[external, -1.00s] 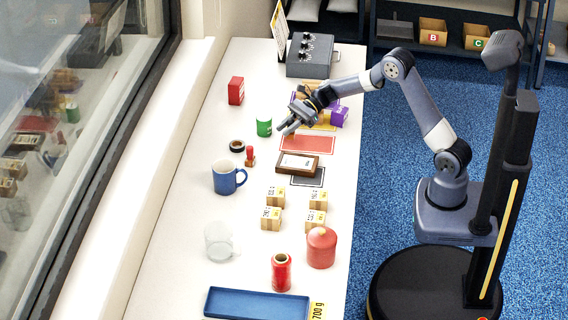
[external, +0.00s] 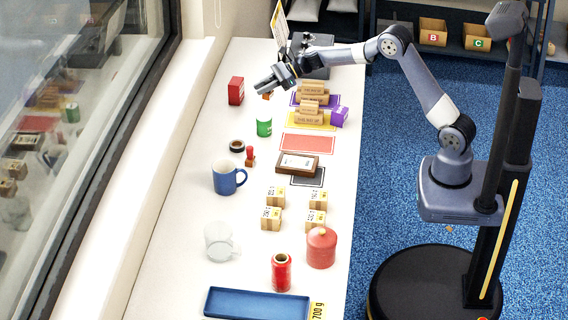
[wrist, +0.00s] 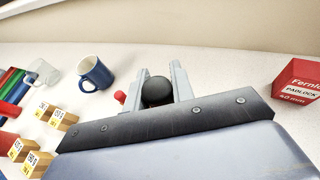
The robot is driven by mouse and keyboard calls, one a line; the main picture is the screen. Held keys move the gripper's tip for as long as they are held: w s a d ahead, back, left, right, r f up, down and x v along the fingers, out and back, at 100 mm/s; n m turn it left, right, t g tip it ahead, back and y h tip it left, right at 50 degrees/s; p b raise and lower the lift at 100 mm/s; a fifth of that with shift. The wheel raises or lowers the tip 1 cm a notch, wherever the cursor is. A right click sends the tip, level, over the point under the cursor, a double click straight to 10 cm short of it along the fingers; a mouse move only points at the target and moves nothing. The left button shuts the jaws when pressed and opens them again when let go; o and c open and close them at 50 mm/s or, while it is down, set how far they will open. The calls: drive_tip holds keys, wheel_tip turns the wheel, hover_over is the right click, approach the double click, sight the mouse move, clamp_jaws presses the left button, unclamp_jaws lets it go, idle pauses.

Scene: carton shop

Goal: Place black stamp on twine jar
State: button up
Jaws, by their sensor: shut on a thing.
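My gripper (wrist: 160,88) is shut on the black stamp, whose round black knob (wrist: 157,91) shows between the two fingers in the wrist view. In the external view my gripper (external: 268,86) is above the far part of the table. A small brown block (external: 266,97), which looks like the stamp's base, shows just under the fingers. A rounded red jar (external: 321,249) stands near the front right of the table, far from my gripper; it looks like the twine jar, but no twine is clear.
A red padlock box (external: 236,91) stands just left of my gripper, also in the wrist view (wrist: 297,80).

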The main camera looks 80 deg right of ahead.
drive_tip(key=w+r+p, duration=0.1)
drive_tip(key=m+h+p, duration=0.1)
hover_over(259, 118)
drive_tip(key=shift+t, duration=0.3)
wheel_tip(259, 118, down, 10)
drive_tip(key=shift+r, duration=0.15)
drive_tip(key=shift+f, duration=0.25)
drive_tip(key=o, duration=1)
drive_tip(key=shift+r, duration=0.1)
